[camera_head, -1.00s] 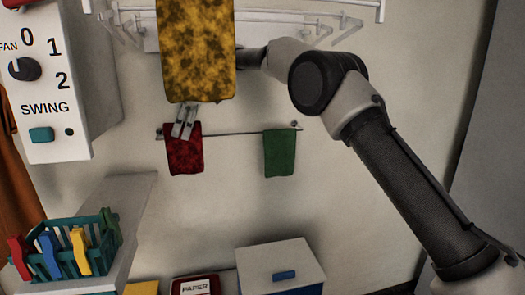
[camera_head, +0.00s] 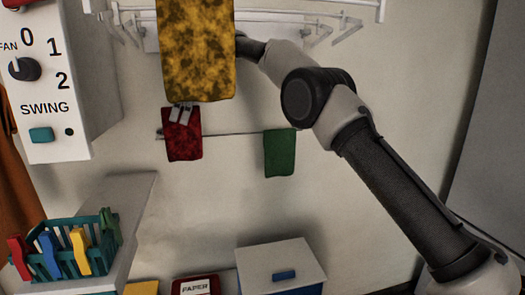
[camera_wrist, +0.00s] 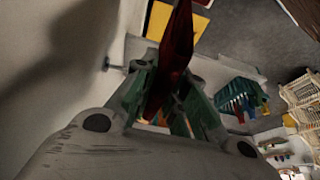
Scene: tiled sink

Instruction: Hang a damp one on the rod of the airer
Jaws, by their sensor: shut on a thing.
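My gripper (camera_head: 181,114) is shut on a red cloth with dark mottled patches (camera_head: 184,140). It holds the cloth by its top edge, and the cloth hangs down in front of the wall rail (camera_head: 232,134). In the wrist view the red cloth (camera_wrist: 180,45) stands between the two fingers (camera_wrist: 168,100). The white airer (camera_head: 290,17) is at the top. A yellow cloth with dark patches (camera_head: 197,60) hangs at the airer, nearer the camera, and hides my wrist. Its upper edge is out of frame. An evenly coloured green cloth (camera_head: 280,153) hangs on the rail's right end.
A fan control box (camera_head: 45,85) is on the left wall. A teal basket (camera_head: 75,262) with several coloured pegs stands on a ledge below it. A white box with a blue handle (camera_head: 280,265) and a bin marked PAPER (camera_head: 195,286) are below. The wall between is clear.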

